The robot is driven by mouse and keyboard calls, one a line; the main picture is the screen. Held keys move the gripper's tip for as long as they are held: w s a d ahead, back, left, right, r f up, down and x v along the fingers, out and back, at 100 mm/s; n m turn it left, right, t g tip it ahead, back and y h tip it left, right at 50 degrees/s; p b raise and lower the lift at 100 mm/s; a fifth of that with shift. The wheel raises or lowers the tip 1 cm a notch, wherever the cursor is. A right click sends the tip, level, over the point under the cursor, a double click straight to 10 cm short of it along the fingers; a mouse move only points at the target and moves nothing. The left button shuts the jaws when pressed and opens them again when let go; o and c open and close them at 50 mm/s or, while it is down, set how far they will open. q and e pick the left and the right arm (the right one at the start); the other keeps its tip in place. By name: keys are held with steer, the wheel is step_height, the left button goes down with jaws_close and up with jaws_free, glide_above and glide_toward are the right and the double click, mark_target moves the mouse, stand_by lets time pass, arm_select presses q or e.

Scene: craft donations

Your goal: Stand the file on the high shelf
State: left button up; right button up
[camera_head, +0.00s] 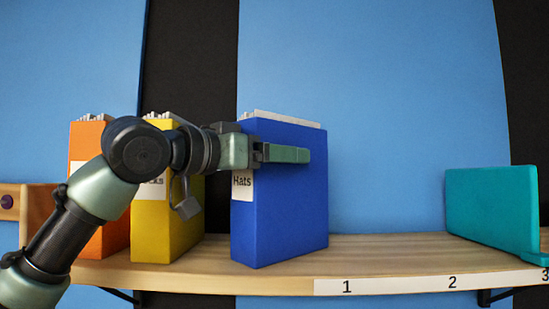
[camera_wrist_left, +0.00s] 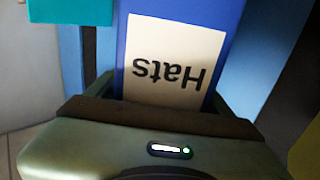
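The blue file (camera_head: 285,205) is upright at the wooden shelf (camera_head: 400,249), left of the number 1 on the shelf's front edge. I cannot tell whether its base touches the board. Its white "Hats" label also shows in the left wrist view (camera_wrist_left: 165,65), upside down there. My left gripper (camera_head: 282,152) comes from the left and is shut on the blue file near its upper part. One finger lies along its right face; the other is hidden in the head view. The wrist view shows fingers on both sides. My right gripper is not in view.
A yellow file (camera_head: 160,220) and an orange file (camera_head: 106,232) stand to the left, partly behind my arm. A wooden end piece (camera_head: 38,210) is at far left. A teal bookend (camera_head: 490,210) stands at the right. The shelf between the blue file and the bookend is clear.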

arm_select(q)
steer(key=b+v, duration=0.5)
steer(key=v, duration=0.7)
steer(key=shift+r, duration=0.15)
